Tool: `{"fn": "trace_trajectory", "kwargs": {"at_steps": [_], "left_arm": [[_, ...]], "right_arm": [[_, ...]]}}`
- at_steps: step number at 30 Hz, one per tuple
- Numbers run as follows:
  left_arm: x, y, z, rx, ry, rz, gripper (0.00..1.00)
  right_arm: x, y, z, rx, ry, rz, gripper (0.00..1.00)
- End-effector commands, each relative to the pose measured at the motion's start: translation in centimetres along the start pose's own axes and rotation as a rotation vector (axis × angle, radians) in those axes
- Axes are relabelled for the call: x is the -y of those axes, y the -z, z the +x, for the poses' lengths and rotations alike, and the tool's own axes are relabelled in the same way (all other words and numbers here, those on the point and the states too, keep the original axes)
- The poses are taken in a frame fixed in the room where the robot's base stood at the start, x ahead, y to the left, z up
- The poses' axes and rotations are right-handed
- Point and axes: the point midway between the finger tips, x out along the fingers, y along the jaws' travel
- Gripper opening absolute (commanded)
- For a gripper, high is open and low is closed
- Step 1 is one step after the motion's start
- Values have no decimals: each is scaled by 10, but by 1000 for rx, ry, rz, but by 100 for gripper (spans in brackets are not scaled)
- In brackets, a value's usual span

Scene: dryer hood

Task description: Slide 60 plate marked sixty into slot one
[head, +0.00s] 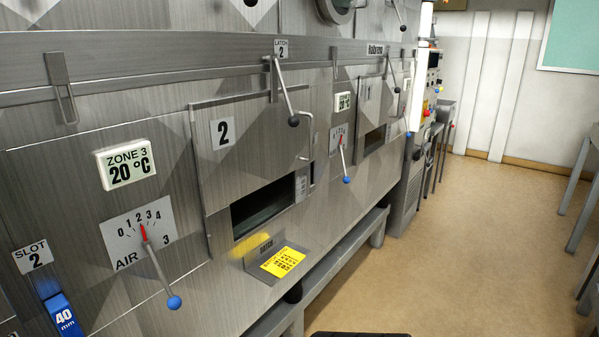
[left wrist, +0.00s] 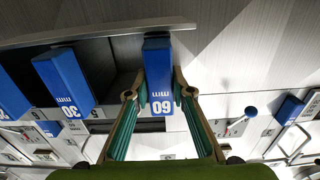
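The blue 60 mm plate (left wrist: 157,75) shows in the left wrist view, its lettering upside down. My left gripper (left wrist: 161,75) has its two fingers against the plate's sides, closed on it. The plate's far end meets a grey metal rail (left wrist: 95,36); whether it rests in a rack there I cannot tell. Slot one is not identifiable in either view. Neither gripper shows in the head view.
A blue 30 mm plate (left wrist: 64,82) is beside the held plate, with another blue plate (left wrist: 10,98) at the left edge. Blue-knobbed levers, one by the AIR dial (head: 174,302), stick out from the dryer's front. The floor (head: 480,240) at right is clear.

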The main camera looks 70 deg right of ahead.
Motion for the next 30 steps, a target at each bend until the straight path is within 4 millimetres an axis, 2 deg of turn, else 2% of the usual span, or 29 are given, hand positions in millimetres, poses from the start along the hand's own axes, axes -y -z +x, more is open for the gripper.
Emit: {"fn": "trace_trajectory", "kwargs": {"at_steps": [8,30], "left_arm": [[0,2,-2,-2,0,0,0],[0,0,-24,0,0,0,0]], "right_arm": [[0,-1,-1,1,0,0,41],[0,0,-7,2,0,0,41]]}}
